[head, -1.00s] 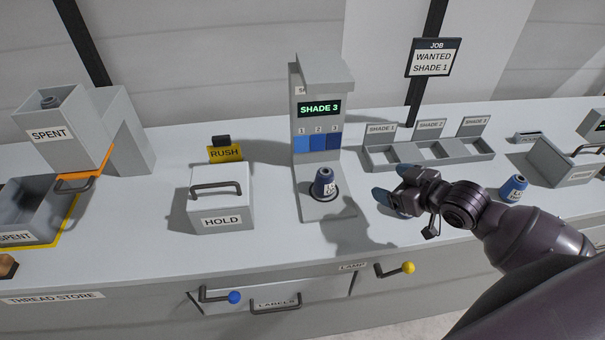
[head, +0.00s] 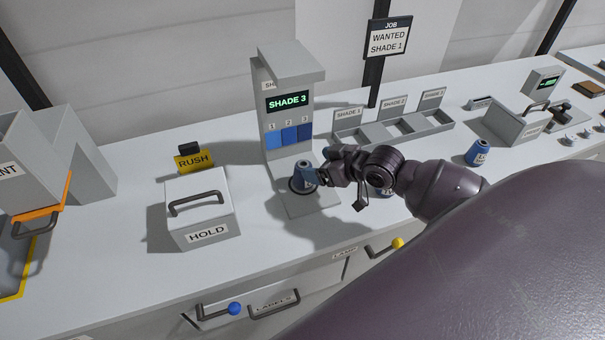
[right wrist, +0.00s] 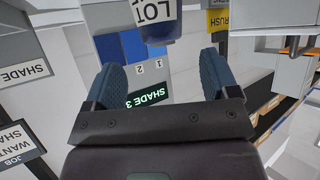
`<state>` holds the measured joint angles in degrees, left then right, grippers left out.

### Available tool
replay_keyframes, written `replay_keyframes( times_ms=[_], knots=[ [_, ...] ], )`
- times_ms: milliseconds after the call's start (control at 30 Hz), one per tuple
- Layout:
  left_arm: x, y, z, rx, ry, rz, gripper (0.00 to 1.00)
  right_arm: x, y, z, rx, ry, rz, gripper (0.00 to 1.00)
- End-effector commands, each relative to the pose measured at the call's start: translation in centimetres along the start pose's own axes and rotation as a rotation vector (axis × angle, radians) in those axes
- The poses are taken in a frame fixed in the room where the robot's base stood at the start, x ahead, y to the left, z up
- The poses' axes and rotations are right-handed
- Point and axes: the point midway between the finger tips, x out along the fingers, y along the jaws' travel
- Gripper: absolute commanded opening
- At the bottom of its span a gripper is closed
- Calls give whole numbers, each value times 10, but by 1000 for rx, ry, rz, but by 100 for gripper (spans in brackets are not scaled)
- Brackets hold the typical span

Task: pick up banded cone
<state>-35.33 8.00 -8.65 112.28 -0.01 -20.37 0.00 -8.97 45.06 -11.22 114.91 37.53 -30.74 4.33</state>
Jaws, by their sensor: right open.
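A blue cone (head: 305,174) with a white label stands upright on the round seat of the shade reader (head: 310,206), whose screen reads SHADE 3. My right gripper (head: 324,167) is open, just to the right of this cone, with its fingers toward it. In the right wrist view the cone (right wrist: 160,28), labelled LOT, is ahead of the two spread blue fingers, roughly between their line; I cannot tell if they touch it. Another blue labelled cone (head: 478,153) stands to the right. A blue labelled piece (head: 384,191) is partly hidden below my right wrist. No band can be made out. My left gripper is out of view.
A HOLD box (head: 203,221) with a handle and a yellow RUSH sign (head: 194,162) stand left of the reader. A rack of shade compartments (head: 393,130) stands behind my wrist. The JOB sign (head: 388,39) reads WANTED SHADE 1. Drawer handles line the counter front.

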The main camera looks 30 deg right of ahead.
Motion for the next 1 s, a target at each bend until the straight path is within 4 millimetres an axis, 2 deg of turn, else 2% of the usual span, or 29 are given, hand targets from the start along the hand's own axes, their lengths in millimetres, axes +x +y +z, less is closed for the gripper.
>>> replay_keyframes(
  times_ms=[167, 500, 833, 1000],
  knots=[
    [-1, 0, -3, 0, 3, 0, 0, 9, -1, 0, 1, 0, -1, 81],
    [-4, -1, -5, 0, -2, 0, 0, 51, -3, 1, 0, 1, 0, 81],
    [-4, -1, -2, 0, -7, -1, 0, 57, -3, 2, -1, 0, -1, 81],
    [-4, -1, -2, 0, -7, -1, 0, 57, -3, 2, -1, 0, -1, 56]
  ],
)
